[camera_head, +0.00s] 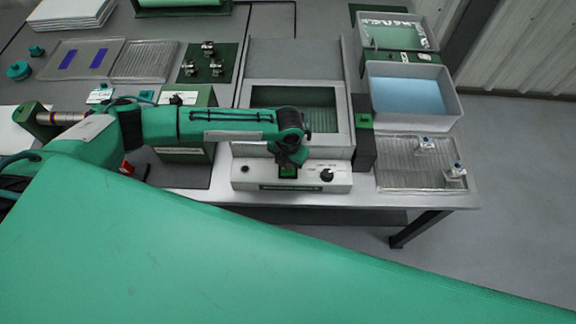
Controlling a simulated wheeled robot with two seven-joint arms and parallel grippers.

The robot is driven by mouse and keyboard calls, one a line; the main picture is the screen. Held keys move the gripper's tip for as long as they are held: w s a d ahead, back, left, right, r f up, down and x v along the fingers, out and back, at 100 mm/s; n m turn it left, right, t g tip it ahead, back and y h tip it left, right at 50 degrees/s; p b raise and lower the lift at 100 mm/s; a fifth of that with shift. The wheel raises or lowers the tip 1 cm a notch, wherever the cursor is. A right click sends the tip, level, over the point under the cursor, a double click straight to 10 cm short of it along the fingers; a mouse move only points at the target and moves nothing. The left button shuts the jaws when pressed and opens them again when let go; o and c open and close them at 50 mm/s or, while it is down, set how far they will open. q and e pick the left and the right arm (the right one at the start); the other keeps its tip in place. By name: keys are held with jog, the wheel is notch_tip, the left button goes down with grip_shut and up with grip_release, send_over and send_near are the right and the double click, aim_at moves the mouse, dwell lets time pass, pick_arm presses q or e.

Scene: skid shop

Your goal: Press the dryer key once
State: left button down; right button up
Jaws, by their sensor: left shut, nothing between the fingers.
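A white machine (240,172), which looks like the dryer, stands at the front edge of the table. Its front panel has a green key (288,172) in the middle, a black knob (327,175) to the right and a small dark button (244,169) to the left. My left gripper (290,160) is shut and empty, pointing down at the green key from above. It hides the key's upper part; whether it touches the key I cannot tell. My right gripper is not in view.
A white tray of blue liquid (455,110) and a ribbed clear tray (400,178) with small clips stand to the right. A dark green box (190,155) stands left of the machine. My large green body surface fills the foreground.

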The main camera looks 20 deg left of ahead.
pick_arm(q)
notch_tip(320, 180, up, 16)
jog(key=p, duration=1.3)
jog(key=shift+p, duration=0.4)
jog(key=shift+f, duration=0.1)
